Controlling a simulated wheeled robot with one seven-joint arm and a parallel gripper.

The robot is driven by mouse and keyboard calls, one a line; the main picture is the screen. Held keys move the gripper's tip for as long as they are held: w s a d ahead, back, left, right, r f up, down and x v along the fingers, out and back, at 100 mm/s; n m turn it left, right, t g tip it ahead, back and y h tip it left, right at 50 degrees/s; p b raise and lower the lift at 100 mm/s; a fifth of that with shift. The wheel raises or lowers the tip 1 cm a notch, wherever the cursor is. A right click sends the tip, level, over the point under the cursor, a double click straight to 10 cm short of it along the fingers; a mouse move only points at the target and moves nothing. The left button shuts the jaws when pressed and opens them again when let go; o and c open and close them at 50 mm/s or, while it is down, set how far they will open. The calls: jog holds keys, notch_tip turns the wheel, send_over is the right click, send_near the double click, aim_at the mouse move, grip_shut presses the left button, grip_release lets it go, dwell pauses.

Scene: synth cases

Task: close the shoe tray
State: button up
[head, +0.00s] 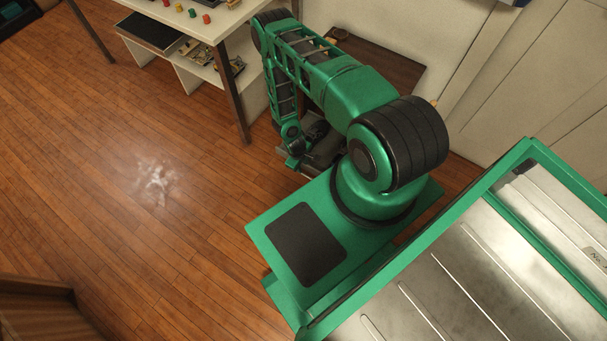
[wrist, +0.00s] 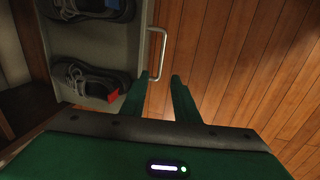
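The shoe tray (wrist: 95,40) is pulled out, at the upper left of the wrist view. It holds two dark shoes, one at the top edge (wrist: 90,9) and one nearer (wrist: 88,80). A silver bar handle (wrist: 163,50) stands off its front. My gripper (wrist: 160,77) is open, its two green fingers apart, with the handle's near end between the fingertips in the picture. I cannot tell whether they touch it. In the head view my gripper (head: 294,158) is low beside the tray, which my arm mostly hides.
A brown wooden cabinet top (head: 395,72) stands against the wall behind my arm. A white shelf unit (head: 205,55) with small coloured items is to its left. The wooden floor (head: 120,190) at left is open, with a whitish patch (head: 155,182).

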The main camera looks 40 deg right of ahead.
aim_at(304, 175)
jog(key=f, duration=0.3)
jog(key=d+f, duration=0.1)
jog(key=f, duration=0.7)
jog(key=shift+w+d, duration=0.2)
jog(key=shift+d, duration=0.15)
jog(key=shift+c, duration=0.7)
